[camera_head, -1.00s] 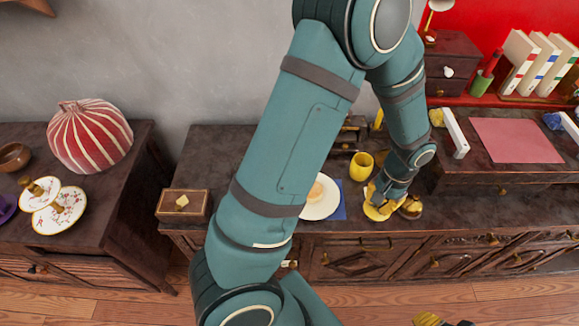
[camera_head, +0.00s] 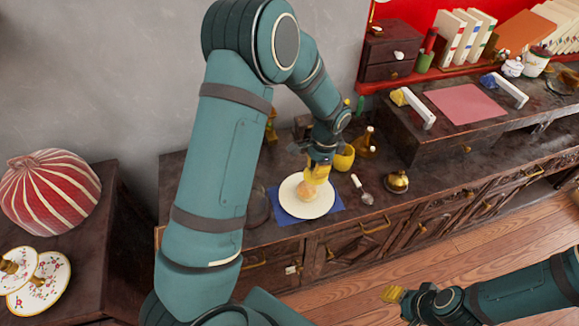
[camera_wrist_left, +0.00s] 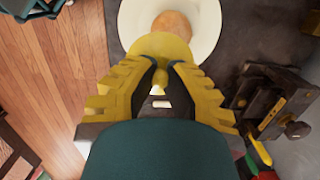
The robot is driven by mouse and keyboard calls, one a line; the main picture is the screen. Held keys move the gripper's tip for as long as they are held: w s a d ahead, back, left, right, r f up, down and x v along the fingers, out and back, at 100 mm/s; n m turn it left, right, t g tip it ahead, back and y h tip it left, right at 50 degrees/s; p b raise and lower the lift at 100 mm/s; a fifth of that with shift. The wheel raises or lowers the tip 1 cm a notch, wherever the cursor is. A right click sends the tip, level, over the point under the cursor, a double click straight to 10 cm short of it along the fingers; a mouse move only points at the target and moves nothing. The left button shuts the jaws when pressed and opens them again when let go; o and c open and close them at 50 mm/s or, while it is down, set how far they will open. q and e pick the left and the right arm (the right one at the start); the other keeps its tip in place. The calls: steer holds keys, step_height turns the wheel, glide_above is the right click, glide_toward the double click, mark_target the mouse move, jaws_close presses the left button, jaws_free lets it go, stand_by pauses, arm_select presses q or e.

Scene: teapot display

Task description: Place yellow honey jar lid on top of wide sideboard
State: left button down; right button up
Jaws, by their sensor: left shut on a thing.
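The yellow honey jar lid (camera_head: 318,172) is in my left gripper (camera_head: 322,158), which is shut on its knob. The lid also shows in the left wrist view (camera_wrist_left: 160,46), with the knob between the yellow fingers (camera_wrist_left: 160,80). It overlaps the edge of a white plate (camera_head: 305,209) in both views; I cannot tell its height. The wide sideboard (camera_head: 430,187) is dark carved wood under the plate. My right gripper (camera_head: 393,294) is low at the right, in front of the sideboard; its opening is unclear.
A round bun (camera_head: 306,192) lies on the plate, over a blue napkin (camera_head: 332,205). A yellow cup (camera_head: 344,160), a spoon (camera_head: 361,190) and a brass pot (camera_head: 396,182) stand or lie nearby. Bare top shows between spoon and brass pot.

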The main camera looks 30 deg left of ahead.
arm_select(q)
steer(key=w+a+f+m, duration=0.1)
steer(key=w+a+m, duration=0.4)
steer(key=m, duration=0.1)
steer(key=m+t+b, duration=0.1)
steer(key=m+t, duration=0.1)
steer(key=m, duration=0.6)
glide_above(291, 164)
steer(key=f, duration=0.2)
steer(key=shift+m, duration=0.3)
steer(key=f+b, duration=0.1)
steer(key=f, duration=0.4)
steer(key=f+b, duration=0.1)
steer(key=f, duration=0.3)
steer(key=shift+s+d+f, duration=0.15)
steer(key=shift+d+f, duration=0.05)
steer(key=shift+f, duration=0.15)
steer(key=shift+f, duration=0.1)
steer(key=c, duration=1.1)
jaws_free()
